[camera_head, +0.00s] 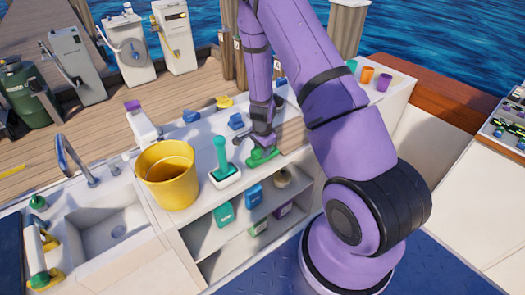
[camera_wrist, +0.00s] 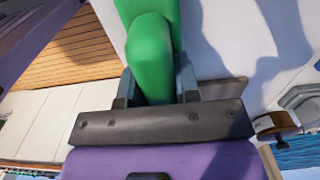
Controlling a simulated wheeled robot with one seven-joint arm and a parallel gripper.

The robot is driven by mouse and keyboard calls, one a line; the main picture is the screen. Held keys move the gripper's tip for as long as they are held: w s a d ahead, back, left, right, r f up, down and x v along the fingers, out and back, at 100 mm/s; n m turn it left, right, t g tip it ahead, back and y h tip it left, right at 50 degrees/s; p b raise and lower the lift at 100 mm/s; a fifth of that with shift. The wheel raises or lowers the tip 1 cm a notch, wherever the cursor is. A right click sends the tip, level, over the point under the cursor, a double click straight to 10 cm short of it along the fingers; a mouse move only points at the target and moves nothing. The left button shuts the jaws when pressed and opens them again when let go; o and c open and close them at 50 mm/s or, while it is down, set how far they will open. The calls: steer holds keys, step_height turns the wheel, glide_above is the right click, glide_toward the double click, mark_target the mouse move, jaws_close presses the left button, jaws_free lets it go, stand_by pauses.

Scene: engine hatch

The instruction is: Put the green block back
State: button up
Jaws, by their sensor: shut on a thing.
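The green block (camera_head: 261,157) is at the white counter's front edge, above the open shelves and right of the white tray with a teal-handled tool. My gripper (camera_head: 262,143) reaches down onto it from above. In the wrist view the green block (camera_wrist: 150,50) sits between the two grey fingers of my gripper (camera_wrist: 157,88), which is shut on it. The block extends past the top of that view. I cannot tell whether its underside touches the counter.
A yellow bucket (camera_head: 167,174) and the white tray (camera_head: 225,179) stand left of the block. Small blue pieces (camera_head: 236,121) lie behind it. A teal box (camera_head: 224,214) and a blue box (camera_head: 254,195) are on the shelf below. Cups (camera_head: 367,75) stand far right.

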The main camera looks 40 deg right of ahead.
steer(key=shift+f, duration=0.25)
steer(key=o, duration=0.9)
steer(key=shift+r, duration=0.1)
